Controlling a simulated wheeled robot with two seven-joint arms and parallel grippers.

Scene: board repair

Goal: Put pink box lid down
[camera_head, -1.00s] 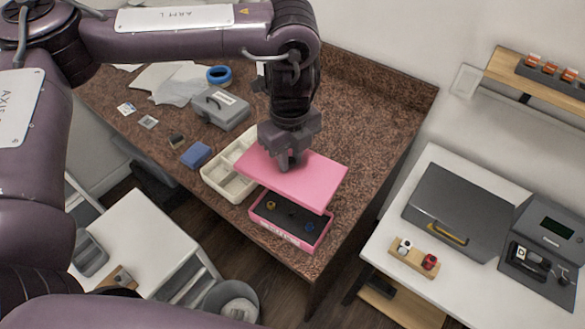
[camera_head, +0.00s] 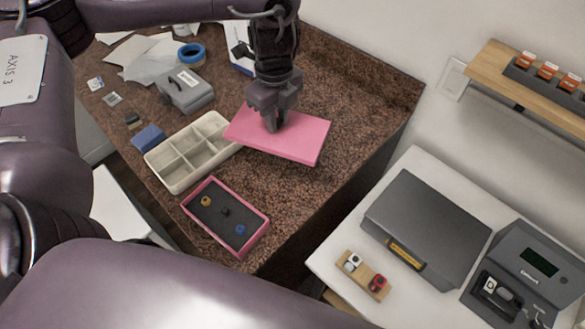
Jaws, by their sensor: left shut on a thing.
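The pink box lid (camera_head: 297,138) is a flat pink slab in the head view, behind and to the right of the open pink box. My left gripper (camera_head: 272,125) is shut on the lid from above, near its left part. Whether the lid touches the table cannot be told. The pink box (camera_head: 263,235) stands uncovered near the table's front edge. Its dark inside holds a yellow piece (camera_head: 206,201), a black piece (camera_head: 225,212) and a blue piece (camera_head: 240,230). My right gripper is not in view.
A cream compartment tray (camera_head: 166,183) stands left of the lid, very close to its left corner. A blue block (camera_head: 148,138), a grey case (camera_head: 186,91) and blue tape (camera_head: 191,55) lie farther left. The brown table (camera_head: 365,95) is clear right of the lid. A white table (camera_head: 330,240) stands at the right.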

